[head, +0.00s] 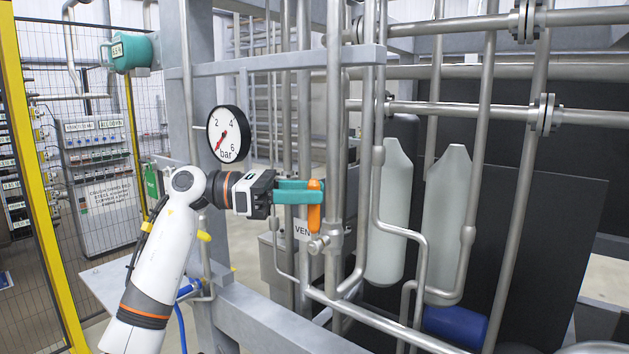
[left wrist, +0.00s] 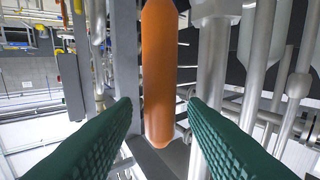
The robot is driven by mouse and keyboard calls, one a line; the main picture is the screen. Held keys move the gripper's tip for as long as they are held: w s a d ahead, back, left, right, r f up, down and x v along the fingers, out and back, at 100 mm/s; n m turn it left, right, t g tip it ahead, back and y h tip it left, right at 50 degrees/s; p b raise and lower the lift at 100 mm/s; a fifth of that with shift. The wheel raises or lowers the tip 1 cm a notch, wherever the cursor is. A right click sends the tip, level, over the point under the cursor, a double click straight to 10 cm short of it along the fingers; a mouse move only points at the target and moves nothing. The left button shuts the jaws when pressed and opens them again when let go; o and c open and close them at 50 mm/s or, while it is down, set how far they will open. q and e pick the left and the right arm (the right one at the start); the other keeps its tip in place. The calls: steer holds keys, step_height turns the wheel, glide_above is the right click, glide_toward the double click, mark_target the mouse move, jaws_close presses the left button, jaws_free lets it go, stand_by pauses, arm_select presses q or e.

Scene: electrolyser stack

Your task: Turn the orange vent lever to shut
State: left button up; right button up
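The orange vent lever (head: 314,216) stands upright along a vertical steel pipe, above a small valve body (head: 318,244). A partly hidden label (head: 302,231) reading "VEN" is behind it. My left gripper (head: 308,190), with teal fingers, is at the upper part of the lever. In the left wrist view the orange lever (left wrist: 159,75) shows between the two open fingers (left wrist: 160,104), with a gap on each side. I cannot tell exactly how deep it sits between them. My right gripper is not in view.
Vertical steel pipes (head: 335,130) stand close beside the lever. A pressure gauge (head: 228,134) is on the grey frame above my left wrist. White cylinders (head: 446,220) are to the right. A grey frame beam (head: 270,318) runs below. A mesh fence with a yellow post (head: 35,170) is at left.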

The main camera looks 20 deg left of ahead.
arm_select(q)
steer(key=shift+x, duration=0.75)
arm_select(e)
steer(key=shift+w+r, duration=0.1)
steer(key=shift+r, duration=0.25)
arm_select(q)
jaws_close()
